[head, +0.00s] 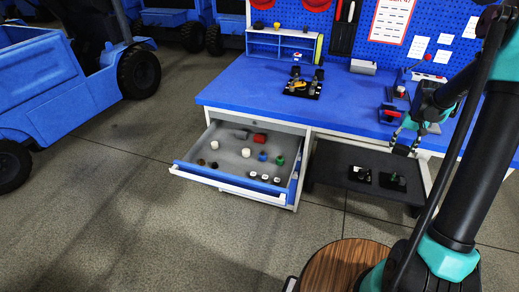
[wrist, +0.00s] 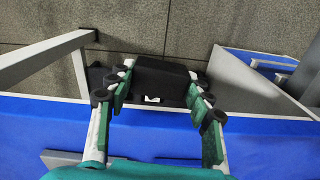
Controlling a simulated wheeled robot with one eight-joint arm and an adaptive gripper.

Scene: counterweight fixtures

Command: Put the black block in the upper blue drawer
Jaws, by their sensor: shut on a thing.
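My gripper (wrist: 158,88) is shut on the black block (wrist: 160,72), which sits between its green-and-black fingers in the wrist view. In the head view my gripper (head: 405,139) hangs at the front edge of the blue workbench, on the right, above the lower shelf. The block is hard to make out there. The upper blue drawer (head: 228,183) is pulled open under the left part of the bench, to the left of my gripper. White, red, blue, green and dark small items lie in it, with bare grey floor between them.
The blue workbench top (head: 270,83) carries a small black-and-orange model (head: 303,84) and red-and-blue fixtures (head: 392,113) near my gripper. A dark lower shelf (head: 345,192) holds two small black items. A round wooden top (head: 343,266) stands in front. Open floor lies left of the drawer.

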